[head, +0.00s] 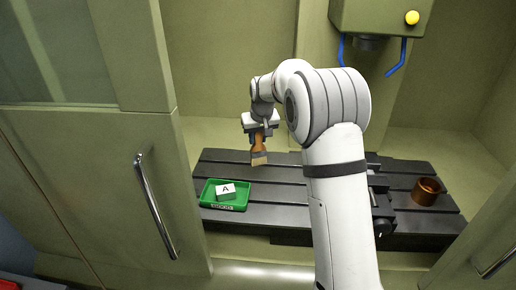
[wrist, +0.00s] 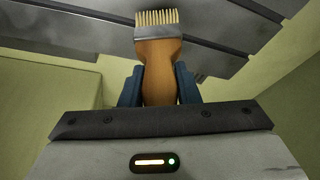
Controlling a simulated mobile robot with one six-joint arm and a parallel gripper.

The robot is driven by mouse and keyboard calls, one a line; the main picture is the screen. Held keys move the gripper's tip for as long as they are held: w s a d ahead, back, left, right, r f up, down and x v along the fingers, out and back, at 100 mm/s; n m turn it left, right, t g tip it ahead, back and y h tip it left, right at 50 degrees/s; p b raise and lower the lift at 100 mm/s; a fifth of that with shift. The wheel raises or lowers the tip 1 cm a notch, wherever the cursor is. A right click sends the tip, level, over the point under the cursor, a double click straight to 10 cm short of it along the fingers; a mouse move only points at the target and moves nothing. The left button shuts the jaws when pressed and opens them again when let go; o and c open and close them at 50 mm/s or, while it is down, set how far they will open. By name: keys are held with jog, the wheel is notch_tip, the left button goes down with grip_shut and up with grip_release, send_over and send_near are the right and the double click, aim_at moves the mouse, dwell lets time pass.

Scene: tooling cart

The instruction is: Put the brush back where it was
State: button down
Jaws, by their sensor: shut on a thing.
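The brush (head: 259,150) has an orange-brown handle, a metal band and pale bristles. My gripper (head: 258,131) is shut on its handle and holds it with the bristles pointing down, above the left part of the dark slotted table (head: 285,181). In the wrist view the brush (wrist: 158,52) stands between the two blue-grey fingers (wrist: 158,84), bristles away from the gripper. The bristles look clear of the table in the head view, but the exact height is hard to tell.
A green tray (head: 207,197) with a white block marked A (head: 226,190) sits at the table's left end. A brown ring-shaped part (head: 426,192) and a dark vise-like fixture (head: 381,200) are on the right. A machine head (head: 378,18) with blue hoses hangs above. A door with a handle (head: 155,205) stands left.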

aim_at(258, 147)
jog(key=shift+f+p, duration=0.35)
jog(key=shift+f, duration=1.55)
jog(key=shift+f, duration=0.2)
jog(key=c, duration=1.1)
grip_release()
